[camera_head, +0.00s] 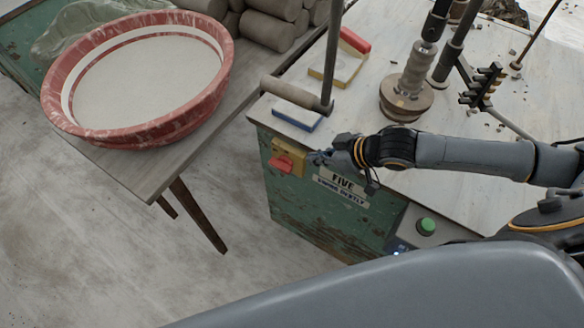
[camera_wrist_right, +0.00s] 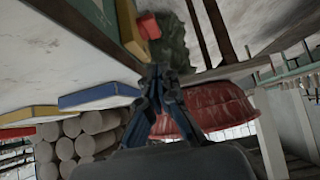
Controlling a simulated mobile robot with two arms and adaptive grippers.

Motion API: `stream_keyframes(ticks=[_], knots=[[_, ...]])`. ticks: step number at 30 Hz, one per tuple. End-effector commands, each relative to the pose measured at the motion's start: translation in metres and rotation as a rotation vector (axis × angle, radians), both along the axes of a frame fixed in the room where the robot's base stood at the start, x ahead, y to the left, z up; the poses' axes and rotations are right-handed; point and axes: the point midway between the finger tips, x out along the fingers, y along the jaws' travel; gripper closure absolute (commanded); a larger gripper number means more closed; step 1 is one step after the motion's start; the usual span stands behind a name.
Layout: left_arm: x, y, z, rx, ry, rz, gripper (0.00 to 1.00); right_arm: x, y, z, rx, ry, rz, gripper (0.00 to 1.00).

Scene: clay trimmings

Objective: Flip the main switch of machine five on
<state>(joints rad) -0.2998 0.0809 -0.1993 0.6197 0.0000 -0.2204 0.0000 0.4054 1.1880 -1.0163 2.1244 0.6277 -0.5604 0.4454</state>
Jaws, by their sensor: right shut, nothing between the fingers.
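The main switch is a red rotary knob (camera_head: 281,163) on a yellow plate (camera_head: 289,158), on the upper left of the green front of the machine marked FIVE (camera_head: 343,184). In the right wrist view the red knob (camera_wrist_right: 149,26) and yellow plate (camera_wrist_right: 131,30) show at the top. My right gripper (camera_head: 318,157) is shut and empty, just right of the yellow plate in the head view. Its fingers (camera_wrist_right: 154,74) point toward the switch in the wrist view and appear apart from the knob. My left gripper is not in view.
A green button (camera_head: 426,226) is at the machine's lower right. A blue-edged block (camera_head: 297,117) lies on the machine top near the arm. A red basin (camera_head: 140,78) stands on a wooden table (camera_head: 150,176) at left. Bare floor lies before the machine.

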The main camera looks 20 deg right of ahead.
Motion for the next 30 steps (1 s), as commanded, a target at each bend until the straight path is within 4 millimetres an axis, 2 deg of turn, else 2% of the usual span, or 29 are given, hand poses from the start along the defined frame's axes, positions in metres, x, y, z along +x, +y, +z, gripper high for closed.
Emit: stream_keyframes(ticks=[8,21,25,30], knots=[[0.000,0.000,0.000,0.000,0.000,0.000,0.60,0.009,0.008,-0.011,0.002,0.000,0.000,1.00],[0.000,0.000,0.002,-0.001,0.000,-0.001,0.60,0.058,0.046,-0.076,-0.001,0.001,0.000,1.00],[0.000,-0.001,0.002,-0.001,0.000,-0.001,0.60,0.056,0.044,-0.096,-0.002,0.002,-0.001,1.00],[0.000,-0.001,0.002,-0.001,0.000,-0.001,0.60,0.055,0.044,-0.109,-0.002,0.001,0.000,1.00]])
